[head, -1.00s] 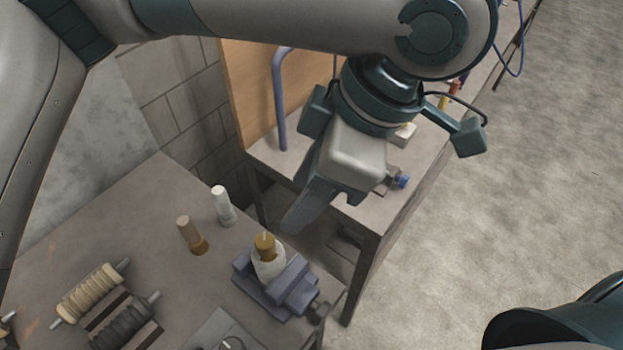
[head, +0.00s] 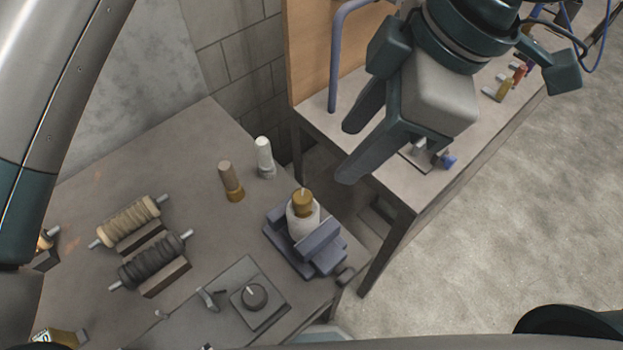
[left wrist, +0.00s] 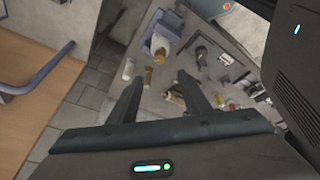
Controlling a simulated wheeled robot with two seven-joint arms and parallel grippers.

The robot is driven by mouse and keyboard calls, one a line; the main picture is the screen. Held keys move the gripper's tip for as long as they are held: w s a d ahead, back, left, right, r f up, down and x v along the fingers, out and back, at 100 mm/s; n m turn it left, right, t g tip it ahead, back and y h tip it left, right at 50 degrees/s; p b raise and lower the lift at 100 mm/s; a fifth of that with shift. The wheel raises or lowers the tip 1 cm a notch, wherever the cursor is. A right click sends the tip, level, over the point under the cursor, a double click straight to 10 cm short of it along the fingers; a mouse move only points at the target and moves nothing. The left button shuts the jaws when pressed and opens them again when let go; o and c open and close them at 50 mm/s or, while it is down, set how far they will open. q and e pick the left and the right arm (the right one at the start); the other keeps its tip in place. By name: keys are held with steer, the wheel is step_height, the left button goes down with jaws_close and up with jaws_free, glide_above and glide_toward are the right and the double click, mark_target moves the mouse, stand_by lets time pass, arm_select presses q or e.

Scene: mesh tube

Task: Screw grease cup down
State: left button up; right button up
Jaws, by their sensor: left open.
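A grease cup with a brass cap (head: 302,199) sits upright on a white body (head: 303,222). A thin pale line marks the top of the cap. The white body stands in the jaws of a blue-grey vise (head: 318,250) at the corner of the near bench. My left gripper (head: 346,154) is open and empty, above and to the right of the cap in the head view, apart from it. In the left wrist view the fingers (left wrist: 160,80) are spread, and the brass cap (left wrist: 159,57) shows small beyond them. My right gripper is not in view.
A white-topped bottle (head: 264,157) and a tan-topped one (head: 231,181) stand behind the vise. Two spools (head: 130,225) and a plate with a dark knob (head: 255,297) are on the bench (head: 190,145). A second bench holds a blue pipe (head: 337,60).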

mark_target(303, 196)
arm_select(q)
steer(key=w+a+n+g+h+b, duration=0.1)
steer(key=a+n+h+b, duration=0.1)
steer(key=n, duration=1.4)
steer(key=w+a+r+n+h+b, duration=0.1)
steer(key=a+n+b, duration=0.2)
steer(key=n, duration=1.4)
steer(key=shift+w+a+r+g+h+b, duration=0.25)
steer(key=shift+w+a+g+h+b, duration=0.15)
steer(key=shift+a, duration=0.3)
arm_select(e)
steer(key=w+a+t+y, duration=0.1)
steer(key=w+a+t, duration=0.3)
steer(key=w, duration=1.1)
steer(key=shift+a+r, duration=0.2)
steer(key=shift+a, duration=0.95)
arm_select(q)
step_height(303, 196, down, 17)
steer(key=shift+f+p, duration=0.15)
steer(key=shift+p, duration=0.55)
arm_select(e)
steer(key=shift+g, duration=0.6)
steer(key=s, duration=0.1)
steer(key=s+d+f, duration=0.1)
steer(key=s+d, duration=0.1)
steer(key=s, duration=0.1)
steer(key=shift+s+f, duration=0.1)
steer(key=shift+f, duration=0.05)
arm_select(q)
steer(key=c, duration=1)
